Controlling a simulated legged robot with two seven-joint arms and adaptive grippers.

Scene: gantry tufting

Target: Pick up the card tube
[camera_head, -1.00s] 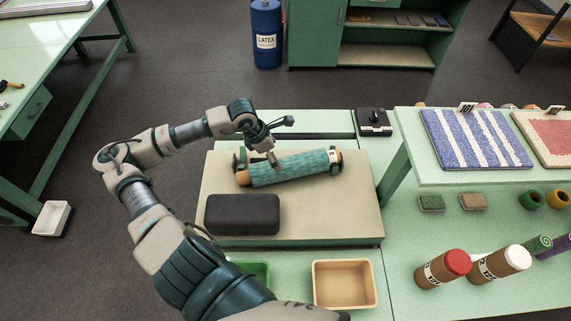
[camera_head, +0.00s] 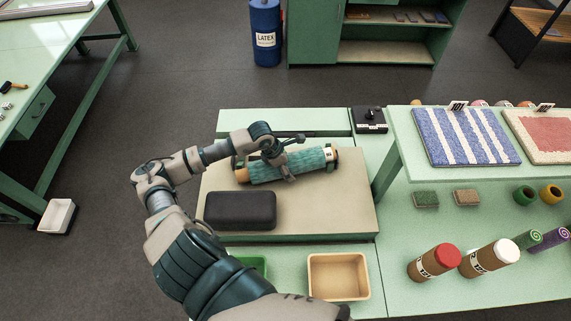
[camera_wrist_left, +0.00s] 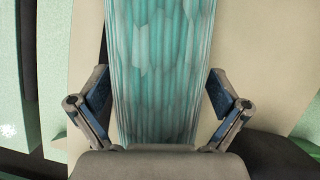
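The card tube (camera_head: 310,162) lies slantwise on a beige board, with a teal patterned wrap and brown ends. A label shows near its right end. My left gripper (camera_head: 286,172) is over the tube's middle. In the left wrist view the teal tube (camera_wrist_left: 158,50) runs up between the two fingers of the left gripper (camera_wrist_left: 160,95). The fingers are spread, one on each side, with a narrow strip of board visible beside the tube. The gripper hides part of the tube's middle. My right gripper is not in view.
A black padded block (camera_head: 240,210) lies on the board (camera_head: 345,212) in front of the tube. An empty tan bin (camera_head: 338,277) stands nearer. A raised shelf with rug samples (camera_head: 465,135) is at the right. A black box (camera_head: 370,120) sits behind.

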